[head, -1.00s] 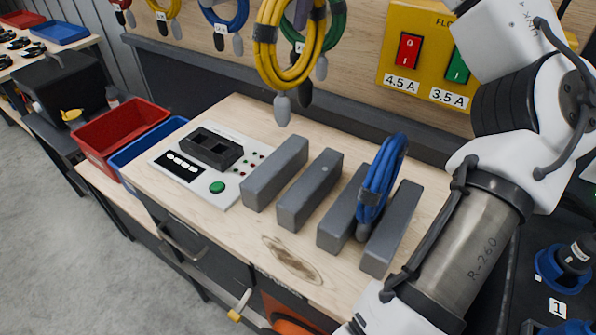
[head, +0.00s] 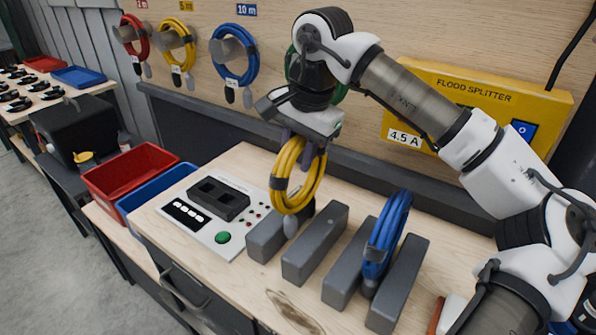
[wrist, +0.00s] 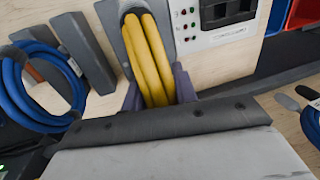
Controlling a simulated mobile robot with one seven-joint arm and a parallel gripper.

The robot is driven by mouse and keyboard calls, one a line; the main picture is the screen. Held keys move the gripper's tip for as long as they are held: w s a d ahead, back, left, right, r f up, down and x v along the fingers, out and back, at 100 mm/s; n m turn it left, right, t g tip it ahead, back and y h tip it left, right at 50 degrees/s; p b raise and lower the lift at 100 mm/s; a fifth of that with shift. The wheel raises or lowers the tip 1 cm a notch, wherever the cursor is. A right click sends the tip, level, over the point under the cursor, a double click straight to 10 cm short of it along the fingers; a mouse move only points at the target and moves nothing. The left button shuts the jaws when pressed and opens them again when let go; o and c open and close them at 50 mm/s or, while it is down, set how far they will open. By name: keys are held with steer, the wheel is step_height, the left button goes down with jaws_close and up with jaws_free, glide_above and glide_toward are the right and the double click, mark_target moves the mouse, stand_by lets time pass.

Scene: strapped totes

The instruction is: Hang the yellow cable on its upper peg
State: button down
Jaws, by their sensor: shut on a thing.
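My gripper (head: 303,141) is shut on the top of a coiled yellow cable (head: 284,184). The coil hangs down from the fingers, with a grey plug at its bottom in front of the leftmost grey block. I cannot tell whether it touches the block. In the wrist view the yellow cable (wrist: 151,58) runs between the purple fingers. On the back panel, another yellow coil (head: 190,52) hangs on a grey peg (head: 172,40), between a red coil (head: 143,48) and a blue coil (head: 219,62). A green coil (head: 341,95) is mostly hidden behind my gripper.
Several grey blocks (head: 315,240) stand on the bench, with a blue coil (head: 381,245) upright between two of them. A control panel (head: 180,240) and red (head: 110,180) and blue bins are to the left. A yellow splitter box (head: 465,95) is on the wall.

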mark_target(298, 193)
steer(key=shift+f+p, duration=0.3)
steer(key=shift+f, duration=2.2)
steer(key=shift+f, duration=0.1)
steer(key=c, duration=1.1)
jaws_free()
